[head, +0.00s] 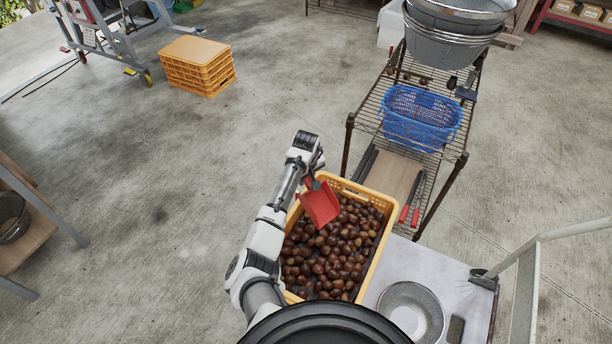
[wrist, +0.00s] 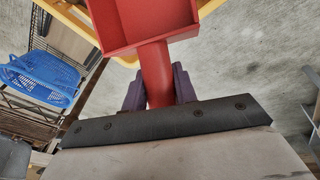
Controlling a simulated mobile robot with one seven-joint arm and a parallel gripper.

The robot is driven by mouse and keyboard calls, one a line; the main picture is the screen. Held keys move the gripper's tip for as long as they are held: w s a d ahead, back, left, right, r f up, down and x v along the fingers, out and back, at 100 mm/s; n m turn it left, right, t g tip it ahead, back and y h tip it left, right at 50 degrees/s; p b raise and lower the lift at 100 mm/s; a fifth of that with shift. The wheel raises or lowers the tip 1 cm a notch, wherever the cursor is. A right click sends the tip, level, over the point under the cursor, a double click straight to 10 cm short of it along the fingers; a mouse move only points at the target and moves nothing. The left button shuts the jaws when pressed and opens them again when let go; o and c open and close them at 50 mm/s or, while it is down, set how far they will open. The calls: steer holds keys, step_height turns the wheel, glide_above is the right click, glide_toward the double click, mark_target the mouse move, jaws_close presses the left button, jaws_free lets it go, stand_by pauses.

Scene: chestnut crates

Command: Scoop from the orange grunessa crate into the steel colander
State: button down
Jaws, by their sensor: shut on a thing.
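The orange crate (head: 370,193) stands below my arm and holds many brown chestnuts (head: 335,250). My gripper (head: 312,180) is shut on the handle of a red scoop (head: 321,203), over the crate's far left corner. The wrist view shows the scoop (wrist: 150,22) with its handle between my gripper's dark fingers (wrist: 160,88). The part of the scoop's pan that shows there looks empty.
A wire rack (head: 440,160) behind the crate holds a blue basket (head: 421,117), grey bowls (head: 450,45) and red-handled tools (head: 411,205). A stacked orange crate pile (head: 197,65) stands on the floor at the far left. A pale rail (head: 527,290) rises at right.

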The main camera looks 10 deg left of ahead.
mark_target(313, 198)
steer(key=shift+t+y, duration=0.5)
steer(key=shift+y, duration=0.1)
steer(key=s+d+f+b, duration=0.1)
steer(key=f, duration=0.2)
steer(key=s+d+f+b, duration=0.1)
steer(key=f, duration=0.3)
steer(key=d+f+b, duration=0.1)
steer(key=f, duration=0.2)
steer(key=shift+s+d+f+b, duration=0.25)
steer(key=shift+s+f+b, duration=0.05)
steer(key=shift+s, duration=0.1)
steer(key=s+d+f+g+h+b, duration=0.1)
steer(key=s+d+f+g+h, duration=0.2)
steer(key=s+d+f, duration=0.5)
steer(key=shift+w+a+r+n+g+h+b, duration=0.1)
steer(key=shift+w+a+r+g+h+b, duration=0.45)
steer(key=shift+w+a+r, duration=0.85)
steer(key=shift+w+a+r+n+g+h+b, duration=0.1)
steer(key=shift+w+a+r+g+h+b, duration=0.2)
steer(key=shift+w+a+r+h+b, duration=0.75)
steer(key=shift+w+a+r+n+g+h+b, duration=0.15)
steer(key=shift+w+a+r+g, duration=0.3)
steer(key=shift+w+a+r, duration=1.3)
steer(key=shift+s+d+r, duration=0.35)
steer(key=shift+d, duration=0.05)
